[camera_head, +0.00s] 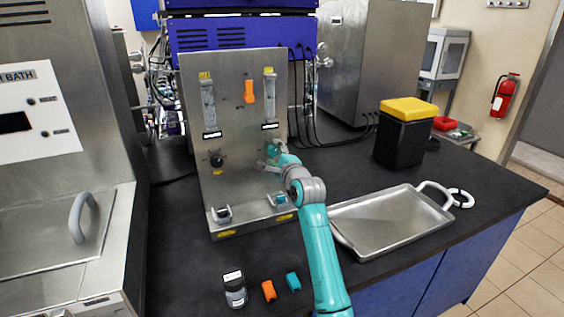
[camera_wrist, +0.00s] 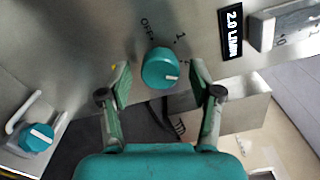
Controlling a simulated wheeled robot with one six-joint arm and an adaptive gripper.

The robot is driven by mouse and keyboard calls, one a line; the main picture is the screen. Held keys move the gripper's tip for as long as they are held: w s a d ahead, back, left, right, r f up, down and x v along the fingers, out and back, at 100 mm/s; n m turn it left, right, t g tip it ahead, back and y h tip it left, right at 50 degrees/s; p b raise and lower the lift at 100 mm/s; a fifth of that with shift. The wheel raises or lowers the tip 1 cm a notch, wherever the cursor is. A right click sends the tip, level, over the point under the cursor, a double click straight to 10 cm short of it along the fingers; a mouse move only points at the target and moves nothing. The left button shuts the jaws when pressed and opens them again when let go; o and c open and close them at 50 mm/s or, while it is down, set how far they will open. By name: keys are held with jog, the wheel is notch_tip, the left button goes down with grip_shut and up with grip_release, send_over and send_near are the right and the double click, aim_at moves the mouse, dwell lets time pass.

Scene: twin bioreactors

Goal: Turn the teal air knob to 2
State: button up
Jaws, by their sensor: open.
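The teal air knob (camera_wrist: 158,66) sits on the steel panel (camera_head: 237,120), in the middle of the wrist view. Its white pointer line is on its lower right side, pointing right and slightly down. "OFF" and "1" are printed above it; a further mark at its right is partly hidden by a finger. My gripper (camera_wrist: 160,82) is open, with one finger on each side of the knob and a visible gap on both sides. In the head view my gripper (camera_head: 272,155) is at the panel's right half and mostly hides the knob.
A flow tube (camera_head: 269,98) with a "2.0 L/MIN" label (camera_wrist: 232,31) is above the knob. A black knob (camera_head: 217,160) is left on the panel. A second teal fitting (camera_wrist: 37,137) sits low on it. A steel tray (camera_head: 390,217) lies right of my arm.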

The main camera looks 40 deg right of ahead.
jog(key=v, duration=1.1)
jog(key=shift+s, duration=0.15)
